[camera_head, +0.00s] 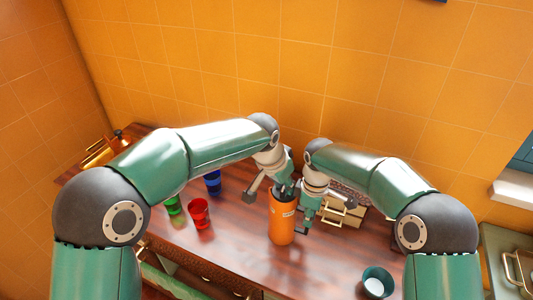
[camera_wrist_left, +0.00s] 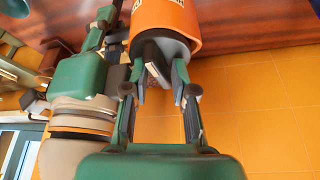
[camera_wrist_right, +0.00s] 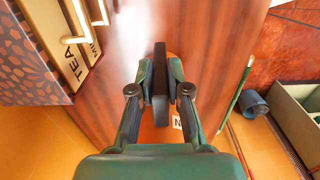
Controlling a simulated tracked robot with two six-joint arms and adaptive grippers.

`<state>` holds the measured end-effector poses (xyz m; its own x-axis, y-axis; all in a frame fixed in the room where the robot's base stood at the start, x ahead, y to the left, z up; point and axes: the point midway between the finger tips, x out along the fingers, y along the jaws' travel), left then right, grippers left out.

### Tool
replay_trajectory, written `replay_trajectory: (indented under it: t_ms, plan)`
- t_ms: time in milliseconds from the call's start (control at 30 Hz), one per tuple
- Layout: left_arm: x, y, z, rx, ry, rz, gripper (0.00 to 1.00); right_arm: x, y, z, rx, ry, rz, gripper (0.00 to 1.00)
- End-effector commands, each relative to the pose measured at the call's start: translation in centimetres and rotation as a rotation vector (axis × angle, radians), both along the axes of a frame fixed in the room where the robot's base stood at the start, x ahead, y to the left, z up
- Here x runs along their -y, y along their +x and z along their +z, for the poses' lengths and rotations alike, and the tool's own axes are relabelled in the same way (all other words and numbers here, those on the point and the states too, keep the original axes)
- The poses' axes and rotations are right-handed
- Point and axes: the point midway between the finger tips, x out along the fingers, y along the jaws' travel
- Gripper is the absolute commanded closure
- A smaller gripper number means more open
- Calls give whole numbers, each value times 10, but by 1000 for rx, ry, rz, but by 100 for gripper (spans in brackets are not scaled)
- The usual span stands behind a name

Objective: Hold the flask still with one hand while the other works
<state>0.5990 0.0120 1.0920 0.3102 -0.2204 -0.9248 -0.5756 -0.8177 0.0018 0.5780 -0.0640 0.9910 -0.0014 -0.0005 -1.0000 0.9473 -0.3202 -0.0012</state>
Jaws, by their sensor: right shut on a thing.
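The orange flask (camera_head: 281,222) stands upright on the brown wooden table, with a dark grey top. My right gripper (camera_head: 304,216) is shut on the flask from its right side. In the right wrist view a dark upright part shows between my right fingers (camera_wrist_right: 168,70), with orange and a white label behind. My left gripper (camera_head: 284,190) is at the flask's top. In the left wrist view my left fingers (camera_wrist_left: 163,72) stand apart at the dark grey top of the flask (camera_wrist_left: 170,16). Contact there is unclear.
A red cup (camera_head: 199,214), a green cup (camera_head: 173,206) and a blue cup (camera_head: 212,183) stand left of the flask. A teal cup (camera_head: 377,282) is at the front right. Labelled boxes with gold handles (camera_head: 345,212) stand close to my right gripper. The front middle table is clear.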

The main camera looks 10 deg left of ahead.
Motion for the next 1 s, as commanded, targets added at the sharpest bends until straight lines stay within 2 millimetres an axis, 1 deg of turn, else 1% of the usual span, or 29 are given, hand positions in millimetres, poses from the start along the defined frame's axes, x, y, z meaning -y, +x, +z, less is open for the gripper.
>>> replay_trajectory:
  t_ms: [500,800,1000]
  plan:
    - [-2,3,0,2,-3,-485,77,1,0,0,1,-1,1,100]
    - [-22,-8,58,7,-2,-494,77,1,0,0,0,-1,0,100]
    - [-34,-14,89,5,-1,-493,77,0,0,0,0,-1,1,100]
